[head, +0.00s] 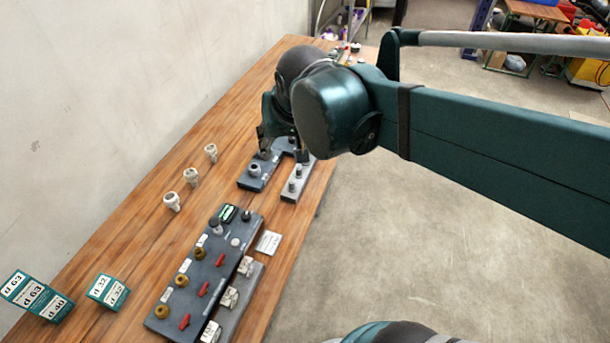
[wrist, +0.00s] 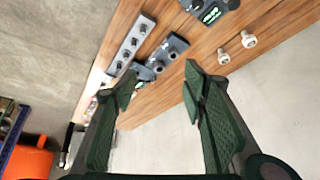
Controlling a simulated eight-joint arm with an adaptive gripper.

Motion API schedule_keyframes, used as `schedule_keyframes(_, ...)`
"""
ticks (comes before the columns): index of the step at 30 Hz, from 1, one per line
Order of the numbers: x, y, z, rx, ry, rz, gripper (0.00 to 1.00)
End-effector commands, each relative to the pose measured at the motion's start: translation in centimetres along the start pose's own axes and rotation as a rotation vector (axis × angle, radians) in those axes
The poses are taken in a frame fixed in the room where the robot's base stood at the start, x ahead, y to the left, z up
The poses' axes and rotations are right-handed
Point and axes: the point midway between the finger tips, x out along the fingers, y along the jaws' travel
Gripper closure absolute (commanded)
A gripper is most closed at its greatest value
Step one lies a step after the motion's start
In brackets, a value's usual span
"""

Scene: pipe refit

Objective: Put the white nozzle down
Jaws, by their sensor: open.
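Three whitish nozzle-like fittings stand in a row on the wooden table near the wall: a near one (head: 172,202), a middle one (head: 191,177) and a far one (head: 211,153). I cannot tell which one is the task's white nozzle. Two of them show in the wrist view, one at the upper right (wrist: 248,39) and one below it (wrist: 223,56). My gripper (wrist: 158,78) is open, with nothing visible between its fingers. In the head view it is over the dark holder block (head: 248,183), to the right of the fittings, partly hidden by my arm.
A grey strip with pegs (head: 290,196) lies beside the holder block. A dark panel (head: 212,262) with brass knobs and red levers lies nearer. Teal label blocks (head: 108,291) stand at the lower left. The table is bare around the fittings.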

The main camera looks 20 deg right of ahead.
Motion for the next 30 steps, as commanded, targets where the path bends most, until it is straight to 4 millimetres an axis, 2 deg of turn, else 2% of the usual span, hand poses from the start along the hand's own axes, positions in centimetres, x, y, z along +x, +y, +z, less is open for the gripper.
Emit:
schedule_keyframes(3, -0.6, 1.0, 2.1, -0.034, 0.018, -0.009, 0.57)
schedule_keyframes(15, -1.6, 3.0, 8.0, -0.146, 0.082, -0.037, 0.57)
schedule_keyframes(21, -1.7, 3.5, 9.5, -0.177, 0.100, -0.041, 0.57)
schedule_keyframes(30, -1.7, 3.5, 9.8, -0.184, 0.104, -0.042, 0.57)
